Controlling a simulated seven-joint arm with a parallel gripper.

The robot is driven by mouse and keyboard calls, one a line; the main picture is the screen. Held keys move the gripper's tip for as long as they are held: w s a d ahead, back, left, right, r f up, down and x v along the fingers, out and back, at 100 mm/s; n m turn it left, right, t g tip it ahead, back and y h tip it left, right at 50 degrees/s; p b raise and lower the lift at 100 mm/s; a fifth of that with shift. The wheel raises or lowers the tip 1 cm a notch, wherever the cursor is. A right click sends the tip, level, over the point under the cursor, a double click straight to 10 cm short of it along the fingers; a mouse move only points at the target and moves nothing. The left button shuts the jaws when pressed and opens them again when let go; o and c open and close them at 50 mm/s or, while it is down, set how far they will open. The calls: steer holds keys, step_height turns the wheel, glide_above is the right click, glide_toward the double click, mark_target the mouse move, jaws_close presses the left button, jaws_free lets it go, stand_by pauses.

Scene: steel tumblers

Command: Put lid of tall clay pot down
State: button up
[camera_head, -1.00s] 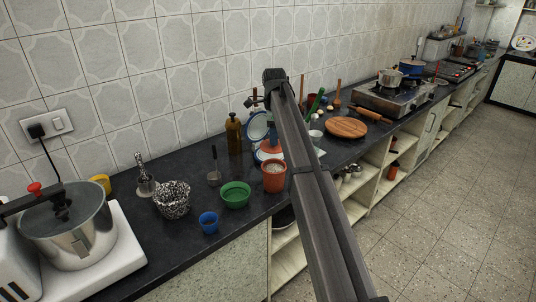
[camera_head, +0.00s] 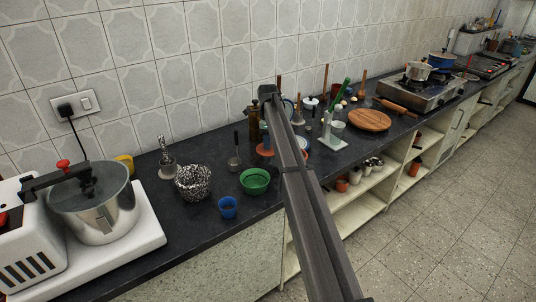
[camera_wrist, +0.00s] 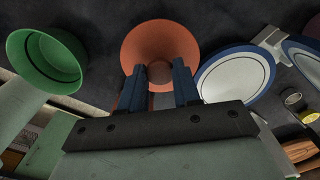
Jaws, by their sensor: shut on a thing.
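My gripper (camera_wrist: 159,70) shows in the wrist view with two blue fingers, shut on the orange clay lid (camera_wrist: 155,38). The lid is a round disc with a darker middle, just beyond the fingertips. Its held part is mostly hidden between the fingers. In the head view my arm covers the gripper. A flat orange patch (camera_head: 264,152) shows just left of the arm; I cannot tell whether it is the lid. I cannot make out the tall clay pot in either current view. Whether the lid touches the counter is unclear.
A green bowl (camera_wrist: 42,58) is left of the lid, and a white plate with a blue rim (camera_wrist: 236,76) is close on its right. A brown bottle (camera_head: 254,122) stands behind. A blue cup (camera_head: 228,208) and speckled bowl (camera_head: 192,184) stand left on the dark counter (camera_head: 190,232).

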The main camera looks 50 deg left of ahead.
steer(key=shift+f, duration=2.95)
steer(key=shift+f, duration=0.1)
steer(key=o, duration=1)
steer(key=shift+o, duration=0.2)
step_height(320, 180, up, 12)
steer(key=shift+r, duration=0.15)
steer(key=shift+w, duration=0.1)
